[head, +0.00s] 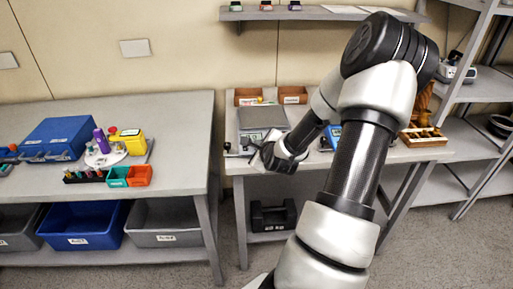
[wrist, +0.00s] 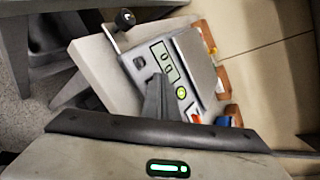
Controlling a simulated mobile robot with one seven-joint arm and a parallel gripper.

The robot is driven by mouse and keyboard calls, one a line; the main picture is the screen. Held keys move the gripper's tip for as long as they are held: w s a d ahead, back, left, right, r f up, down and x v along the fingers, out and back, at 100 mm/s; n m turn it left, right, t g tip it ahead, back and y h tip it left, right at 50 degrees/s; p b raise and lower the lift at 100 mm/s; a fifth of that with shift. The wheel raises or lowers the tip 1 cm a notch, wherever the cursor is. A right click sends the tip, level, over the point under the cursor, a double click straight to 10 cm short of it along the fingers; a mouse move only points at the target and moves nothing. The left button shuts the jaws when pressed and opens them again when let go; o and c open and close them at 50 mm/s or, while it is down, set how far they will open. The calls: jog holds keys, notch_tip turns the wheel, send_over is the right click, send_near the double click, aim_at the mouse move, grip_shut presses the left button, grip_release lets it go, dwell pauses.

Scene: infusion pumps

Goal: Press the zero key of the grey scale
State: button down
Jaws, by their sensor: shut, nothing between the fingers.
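The grey scale (head: 262,118) stands on the middle table, with its flat pan toward the back. In the wrist view the scale (wrist: 203,68) shows tilted, with a lit display (wrist: 165,61) on its front panel. A round yellow-green key (wrist: 181,92) and a red key or mark (wrist: 195,118) sit on that panel; I cannot read their labels. My gripper (head: 256,158) is at the scale's front edge. In the wrist view its shut, empty fingers (wrist: 160,80) reach over the panel beside the display and hide part of it. I cannot tell whether the tips touch the panel.
Brown bins (head: 292,95) stand behind the scale. A blue device (head: 333,132) is to its right, partly behind my arm. A small black-knobbed item (head: 245,141) is at the scale's front left. A left table holds a blue case (head: 58,138) and coloured bins (head: 138,176).

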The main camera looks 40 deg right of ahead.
jog(key=shift+s+r+p, duration=0.2)
jog(key=shift+r+p, duration=0.2)
jog(key=shift+r, duration=0.25)
jog(key=shift+a, duration=0.1)
jog(key=shift+s+a+r+p, duration=0.1)
jog(key=shift+s+r+p, duration=0.1)
jog(key=shift+r+p, duration=0.55)
jog(key=shift+s+a+r+p, duration=0.1)
jog(key=shift+s+r+p, duration=0.05)
jog(key=shift+r+p, duration=0.6)
jog(key=shift+s+a+r+p, duration=0.1)
jog(key=shift+s+r+p, duration=0.1)
jog(key=shift+r+p, duration=0.55)
jog(key=shift+r, duration=0.15)
